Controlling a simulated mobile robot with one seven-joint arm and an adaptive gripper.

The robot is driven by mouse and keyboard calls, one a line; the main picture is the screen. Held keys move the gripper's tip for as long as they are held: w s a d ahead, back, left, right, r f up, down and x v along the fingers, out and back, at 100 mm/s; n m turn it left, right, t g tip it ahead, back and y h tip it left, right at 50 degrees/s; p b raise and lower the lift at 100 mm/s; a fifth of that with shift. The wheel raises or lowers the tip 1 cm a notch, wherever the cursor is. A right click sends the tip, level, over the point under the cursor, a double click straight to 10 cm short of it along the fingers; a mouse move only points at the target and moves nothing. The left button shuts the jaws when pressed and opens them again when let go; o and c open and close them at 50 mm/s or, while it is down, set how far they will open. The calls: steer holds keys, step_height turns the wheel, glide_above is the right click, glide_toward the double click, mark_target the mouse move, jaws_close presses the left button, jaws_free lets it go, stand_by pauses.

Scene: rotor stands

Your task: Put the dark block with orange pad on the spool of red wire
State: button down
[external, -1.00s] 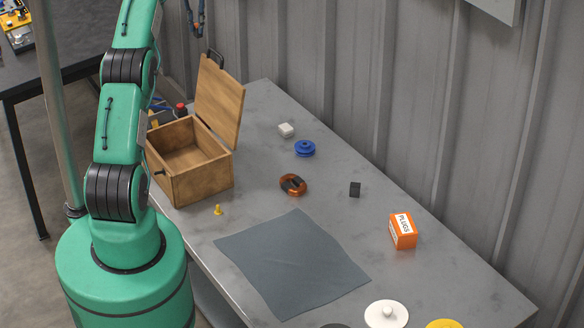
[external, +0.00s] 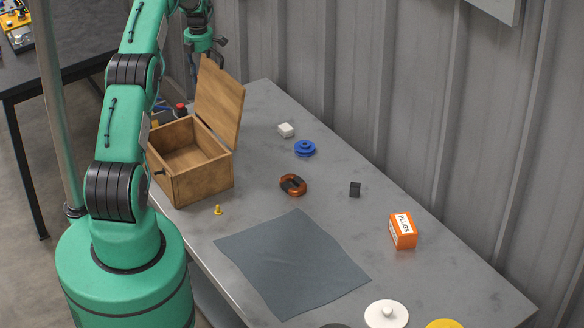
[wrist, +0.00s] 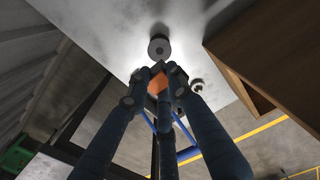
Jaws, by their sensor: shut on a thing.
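My gripper (external: 200,42) is up behind the wooden box at the table's far left, partly hidden by my arm and the box lid. In the wrist view, my gripper's fingers (wrist: 157,88) are shut on the dark block with orange pad (wrist: 158,81); its orange face shows between them. Beyond the fingertips, a grey round thing with a dark centre (wrist: 159,48) is on the table; I cannot tell whether it is the spool of red wire. A small red-topped thing (external: 181,108) shows behind the box in the external view.
The open wooden box (external: 203,184) stands close by, its lid (external: 220,100) raised; its side (wrist: 265,45) fills the wrist view's right. A copper-coloured coil (external: 293,185), blue spool (external: 305,149), white block (external: 286,130), black cube (external: 355,189) and orange box (external: 403,232) stand apart.

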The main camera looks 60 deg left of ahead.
steer(key=shift+f, duration=3.15)
steer(key=shift+f, duration=1.85)
steer(key=shift+f+b, duration=0.2)
steer(key=shift+b, duration=0.15)
steer(key=c, duration=1.6)
jaws_free()
steer(key=shift+o, duration=0.2)
steer(key=shift+r, duration=0.15)
step_height(320, 180, up, 12)
steer(key=shift+r+p, duration=0.1)
steer(key=shift+p, duration=0.25)
